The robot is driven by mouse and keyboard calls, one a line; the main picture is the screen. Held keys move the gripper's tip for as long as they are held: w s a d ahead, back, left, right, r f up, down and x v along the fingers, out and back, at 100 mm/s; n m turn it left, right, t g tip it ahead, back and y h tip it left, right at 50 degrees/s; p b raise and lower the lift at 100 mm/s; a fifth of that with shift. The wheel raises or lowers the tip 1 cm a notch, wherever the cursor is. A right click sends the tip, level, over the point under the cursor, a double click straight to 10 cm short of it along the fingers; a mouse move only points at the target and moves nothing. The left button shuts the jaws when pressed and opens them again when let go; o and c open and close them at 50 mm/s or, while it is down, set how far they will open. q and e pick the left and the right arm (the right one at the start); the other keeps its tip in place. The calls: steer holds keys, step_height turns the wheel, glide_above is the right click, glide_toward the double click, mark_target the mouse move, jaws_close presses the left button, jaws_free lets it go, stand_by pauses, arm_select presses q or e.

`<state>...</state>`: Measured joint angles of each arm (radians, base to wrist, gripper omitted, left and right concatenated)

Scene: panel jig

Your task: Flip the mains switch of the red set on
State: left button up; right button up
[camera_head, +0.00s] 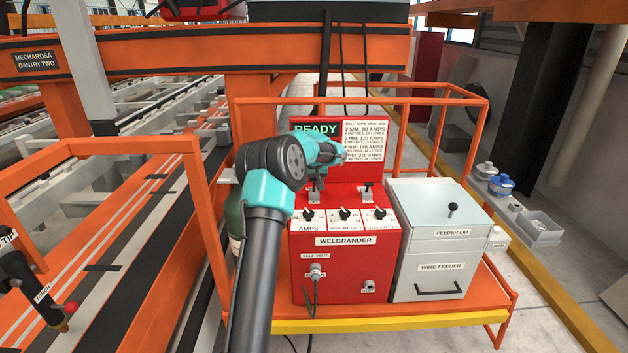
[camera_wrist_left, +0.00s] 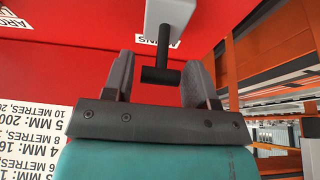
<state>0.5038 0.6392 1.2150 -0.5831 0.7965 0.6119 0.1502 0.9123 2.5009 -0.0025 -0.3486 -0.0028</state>
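The red set (camera_head: 345,262), labelled WELBRANDER, stands on an orange cart. My left gripper (camera_head: 317,186) is in front of its red back panel, above the dials. In the left wrist view, the mains switch (camera_wrist_left: 161,75) is a black T-shaped lever on a pale block, by a label partly readable as MAINS. My left gripper's fingers are open, one on each side of the lever's crossbar, with gaps visible. My right gripper is in neither view.
A settings sheet (camera_head: 365,140) and a green READY display (camera_head: 316,130) are behind my wrist. A grey wire feeder (camera_head: 440,265) stands at the right. Orange cart rails surround the set.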

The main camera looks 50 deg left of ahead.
arm_select(q)
steer(key=c, duration=0.7)
steer(key=shift+w+a, duration=0.1)
steer(key=shift+w+a+f+g+h, duration=0.1)
steer(key=shift+w+a+g+h, duration=0.2)
steer(key=shift+g+h, duration=0.2)
steer(key=shift+w+a+f+g+h, duration=0.15)
steer(key=shift+a+g+h, duration=0.1)
steer(key=shift+g+h, duration=0.25)
steer(key=shift+h, duration=0.4)
steer(key=o, duration=0.9)
steer(key=shift+r, duration=0.1)
